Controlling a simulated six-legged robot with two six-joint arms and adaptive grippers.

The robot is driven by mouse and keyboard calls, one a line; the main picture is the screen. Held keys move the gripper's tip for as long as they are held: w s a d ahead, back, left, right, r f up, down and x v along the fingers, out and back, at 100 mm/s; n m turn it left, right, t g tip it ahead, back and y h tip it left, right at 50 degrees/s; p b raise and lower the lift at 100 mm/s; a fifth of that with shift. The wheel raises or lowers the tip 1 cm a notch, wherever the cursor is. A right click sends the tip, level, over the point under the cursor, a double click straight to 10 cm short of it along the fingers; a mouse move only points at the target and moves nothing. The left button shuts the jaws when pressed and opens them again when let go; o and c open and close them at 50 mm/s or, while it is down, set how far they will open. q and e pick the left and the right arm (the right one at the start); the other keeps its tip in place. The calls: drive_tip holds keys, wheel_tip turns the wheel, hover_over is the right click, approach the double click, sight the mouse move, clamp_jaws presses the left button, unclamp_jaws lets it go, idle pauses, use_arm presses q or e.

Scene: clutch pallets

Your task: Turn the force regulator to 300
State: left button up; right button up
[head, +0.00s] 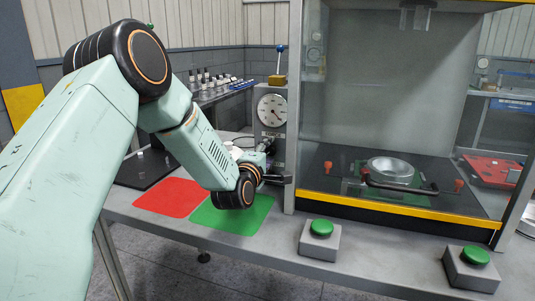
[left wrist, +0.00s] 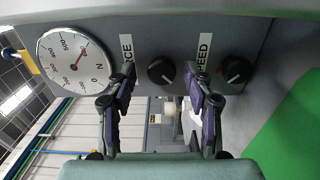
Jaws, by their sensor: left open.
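The force regulator is a black knob (left wrist: 161,70) beside the partly hidden "FORCE" label on a grey panel in the left wrist view. A round white gauge (left wrist: 75,62) marked N, with a red needle, is left of it; I cannot read its exact value. The gauge also shows in the head view (head: 272,110). My left gripper (left wrist: 160,80) is open, its purple-padded fingers to either side of the force knob, with no clear contact. In the head view the left gripper (head: 280,179) is at the grey column's front, and the knob is not clear. My right gripper is out of view.
A second knob (left wrist: 237,70) by the "SPEED" label is close to the right finger. The glass-fronted press (head: 390,120) stands right of the column. Red (head: 172,197) and green (head: 233,214) mats and green buttons (head: 321,228) (head: 475,256) are on the table.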

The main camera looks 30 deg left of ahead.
use_arm(q)
drive_tip(key=shift+w+d+f, duration=0.1)
drive_tip(key=shift+w+f, duration=0.05)
drive_tip(key=shift+w, duration=0.15)
drive_tip(key=shift+c, duration=1.3)
drive_tip(key=shift+s, duration=0.2)
drive_tip(key=shift+c, duration=1.3)
clamp_jaws()
